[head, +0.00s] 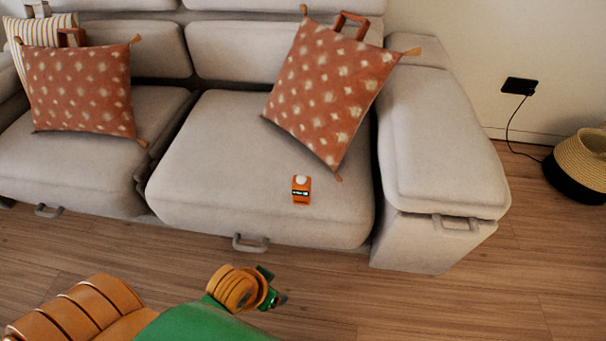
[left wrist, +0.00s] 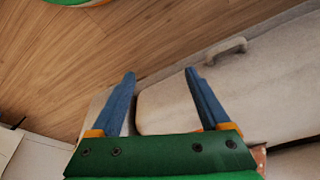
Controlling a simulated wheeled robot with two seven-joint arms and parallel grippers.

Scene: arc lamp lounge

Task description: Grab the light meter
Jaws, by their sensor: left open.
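The light meter (head: 301,190) is a small orange device with a white dome on top and a dark display. It lies on the grey sofa's right seat cushion, near the front edge. My left gripper (head: 273,286) is over the floor in front of the sofa, below the meter in the head view and apart from it. In the left wrist view my left gripper (left wrist: 160,75) has its two blue fingers spread wide with nothing between them. I cannot make out the meter clearly in that view. My right gripper is not in view.
A patterned orange pillow (head: 332,90) leans behind the meter, its lower corner close to it. Another pillow (head: 82,88) is on the left seat. The sofa's armrest (head: 440,145) rises at the right. A woven basket (head: 583,162) stands by the wall. The wooden floor (head: 440,300) in front is clear.

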